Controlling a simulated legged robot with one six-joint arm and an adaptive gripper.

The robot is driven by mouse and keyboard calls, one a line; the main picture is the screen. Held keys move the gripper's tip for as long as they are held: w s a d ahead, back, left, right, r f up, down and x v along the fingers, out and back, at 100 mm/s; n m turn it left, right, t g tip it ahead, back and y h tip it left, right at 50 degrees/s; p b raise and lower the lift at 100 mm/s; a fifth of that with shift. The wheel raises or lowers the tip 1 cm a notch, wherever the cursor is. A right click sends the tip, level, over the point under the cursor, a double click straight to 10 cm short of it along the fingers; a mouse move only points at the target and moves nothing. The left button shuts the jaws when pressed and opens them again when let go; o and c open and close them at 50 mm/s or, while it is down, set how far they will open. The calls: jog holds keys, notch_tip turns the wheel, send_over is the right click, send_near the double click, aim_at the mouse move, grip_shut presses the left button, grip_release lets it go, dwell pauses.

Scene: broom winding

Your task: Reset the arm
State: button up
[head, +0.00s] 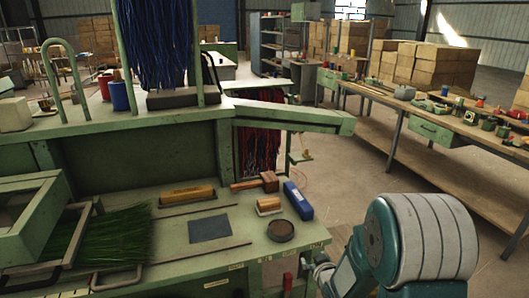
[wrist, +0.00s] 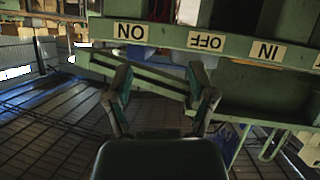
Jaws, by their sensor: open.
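My gripper (wrist: 160,80) shows in the wrist view with its two fingers spread apart and nothing between them. Behind the fingers is the edge of a green bench with upside-down labels reading ON, OFF and IN; the fingers look apart from it, though the distance is hard to judge. In the head view my teal and grey arm (head: 430,238) is at the lower right, beside the right end of the green workbench (head: 165,235).
On the workbench lie green bristles (head: 115,238), a yellow-brown block (head: 187,194), a dark plate (head: 210,228), a blue box (head: 298,201) and a round dark dish (head: 281,230). Blue strands (head: 155,40) hang above. A long table (head: 440,131) stands right, with open floor between.

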jog(key=s+d+r+m+g+h, duration=0.1)
jog(key=s+r, duration=0.1)
jog(key=r, duration=0.3)
jog(key=s+d+r+g+h, duration=0.1)
jog(key=s+r, duration=0.2)
jog(key=r, duration=0.1)
jog(key=s+r+m+g, duration=0.1)
jog(key=s+r, duration=0.2)
jog(key=s, duration=0.5)
jog(key=s+r+m+g, duration=0.1)
jog(key=s+r, duration=0.3)
jog(key=s, duration=0.5)
jog(key=s+a+r+g, duration=0.1)
jog(key=s+r+g, duration=0.2)
jog(key=s, duration=0.5)
jog(key=shift+s+r+m, duration=0.25)
jog(key=shift+r+m, duration=0.15)
jog(key=shift+r, duration=0.35)
jog(key=shift+c, duration=0.3)
